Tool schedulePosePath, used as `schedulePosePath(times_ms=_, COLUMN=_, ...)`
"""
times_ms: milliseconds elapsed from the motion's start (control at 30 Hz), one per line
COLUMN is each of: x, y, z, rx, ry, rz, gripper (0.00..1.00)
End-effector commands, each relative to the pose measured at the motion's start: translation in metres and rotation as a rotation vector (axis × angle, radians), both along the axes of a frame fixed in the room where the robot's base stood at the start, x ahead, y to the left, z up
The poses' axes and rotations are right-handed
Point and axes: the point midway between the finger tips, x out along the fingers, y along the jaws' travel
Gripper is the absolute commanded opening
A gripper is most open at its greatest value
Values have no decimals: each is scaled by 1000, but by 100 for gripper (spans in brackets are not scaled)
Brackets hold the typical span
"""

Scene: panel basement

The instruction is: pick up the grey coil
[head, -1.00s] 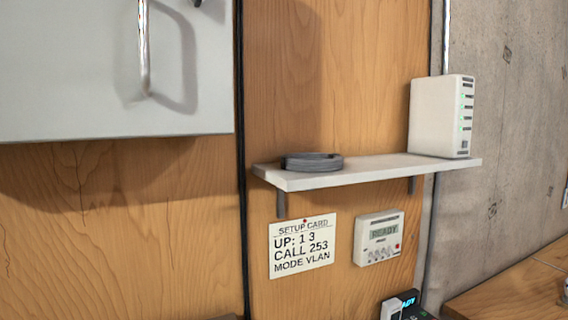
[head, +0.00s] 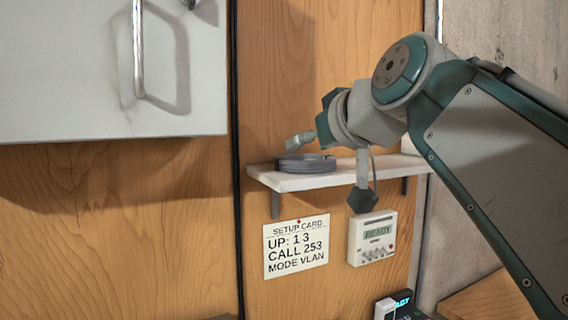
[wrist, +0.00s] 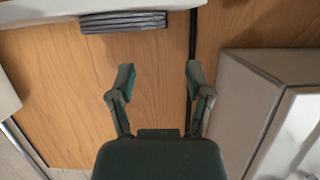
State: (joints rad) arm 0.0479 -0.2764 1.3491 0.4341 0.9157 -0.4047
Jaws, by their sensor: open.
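The grey coil (head: 306,164) lies flat near the left end of the white shelf (head: 300,183) in the head view. In the wrist view the coil (wrist: 122,22) shows at the top, against the pale shelf edge (wrist: 45,12), up and to the left of the gap between my fingers. My gripper (head: 327,172) is open and empty, in front of the shelf. In the head view one finger appears beside the coil's upper side and the other hangs lower, over the shelf's front edge. I cannot tell any contact with the coil.
A white wall cabinet (head: 110,75) hangs at upper left; its side shows at right in the wrist view (wrist: 245,110). A setup card (head: 296,247) and a small READY meter (head: 372,240) are on the wooden panel below the shelf. A dark cable (head: 236,200) runs vertically left of the shelf.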

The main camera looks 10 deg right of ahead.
Motion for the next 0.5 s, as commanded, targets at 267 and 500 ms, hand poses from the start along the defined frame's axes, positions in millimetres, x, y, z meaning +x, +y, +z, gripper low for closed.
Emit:
schedulePosePath(times_ms=267, x=38, y=12, z=-16, rx=0, ry=4, rz=1, gripper=65)
schedulePosePath(times_ms=500, x=64, y=21, z=-26, rx=-1, ry=5, rz=0, gripper=65)
